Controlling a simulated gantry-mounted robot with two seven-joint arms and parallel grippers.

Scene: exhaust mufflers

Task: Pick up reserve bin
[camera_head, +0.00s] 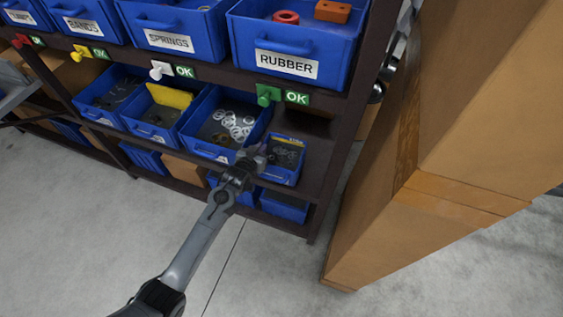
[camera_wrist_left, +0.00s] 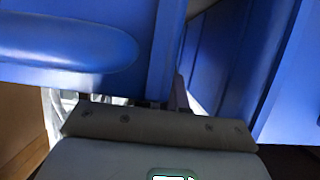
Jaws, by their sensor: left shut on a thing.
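The reserve bin is most likely the small blue bin (camera_head: 281,176) at the right end of the middle shelf, with dark rings and a yellow strip inside. My left gripper (camera_head: 260,156) reaches its left front edge and is shut on it, seemingly at the side wall. The exact grip is partly hidden. In the left wrist view, my left gripper (camera_wrist_left: 178,97) sits between a blue bin front with a handle (camera_wrist_left: 65,45) and a blue wall (camera_wrist_left: 275,70) on the right. My right gripper is not in view.
A blue bin with white rings (camera_head: 208,149) stands close on the left. The RUBBER bin (camera_head: 287,66) sits on the shelf above, with a green knob (camera_head: 267,95) below it. More blue bins (camera_head: 284,206) are underneath. Large cardboard boxes (camera_head: 385,205) stand right. The floor in front is clear.

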